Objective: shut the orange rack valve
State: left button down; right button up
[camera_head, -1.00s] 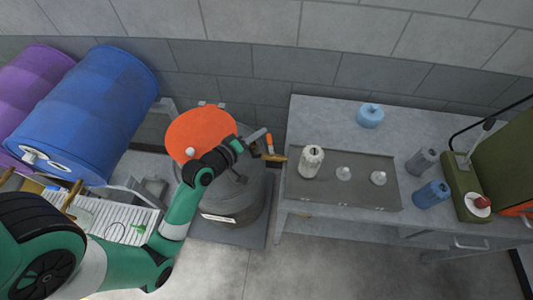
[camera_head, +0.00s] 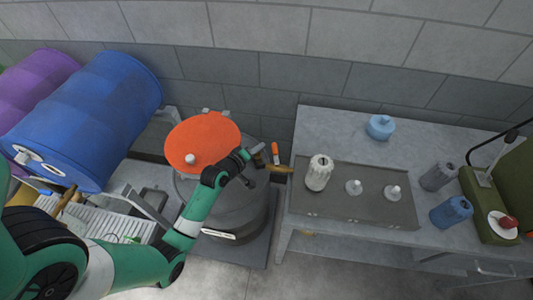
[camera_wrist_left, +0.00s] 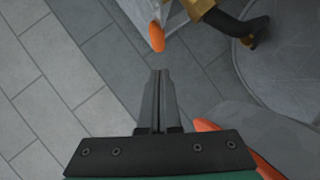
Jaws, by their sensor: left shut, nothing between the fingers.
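An orange handle (camera_head: 275,153) stands by a brass valve body (camera_head: 282,169) at the left edge of the bench. In the left wrist view the orange handle tip (camera_wrist_left: 157,37) lies just beyond the fingertips, with the brass body (camera_wrist_left: 203,8) and a dark part behind it, cut by the frame. My left gripper (camera_head: 259,148) is just left of the handle, in front of the grey drum. In the wrist view the gripper (camera_wrist_left: 160,74) has its fingers together with nothing between them, and a small gap shows to the handle. My right gripper is not in view.
An orange disc (camera_head: 203,141) sits over the grey drum (camera_head: 245,217), close to my left arm. Blue (camera_head: 92,115) and purple (camera_head: 40,88) drums lie at left. The bench holds a tray (camera_head: 380,211), a white bottle (camera_head: 318,173) and blue containers.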

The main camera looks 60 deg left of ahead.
aim_at(274, 146)
pick_arm(q)
jog(key=w+f, duration=0.1)
jog(key=w+d+f, duration=0.1)
jog(key=shift+w+d, duration=0.15)
jog(key=shift+w, duration=0.15)
jog(key=shift+w+r+p, duration=0.15)
jog(key=shift+w+p, duration=0.15)
jog(key=shift+w, duration=0.1)
jog(key=shift+w+a, duration=0.25)
jog(key=shift+w, duration=0.1)
jog(key=shift+s, duration=0.1)
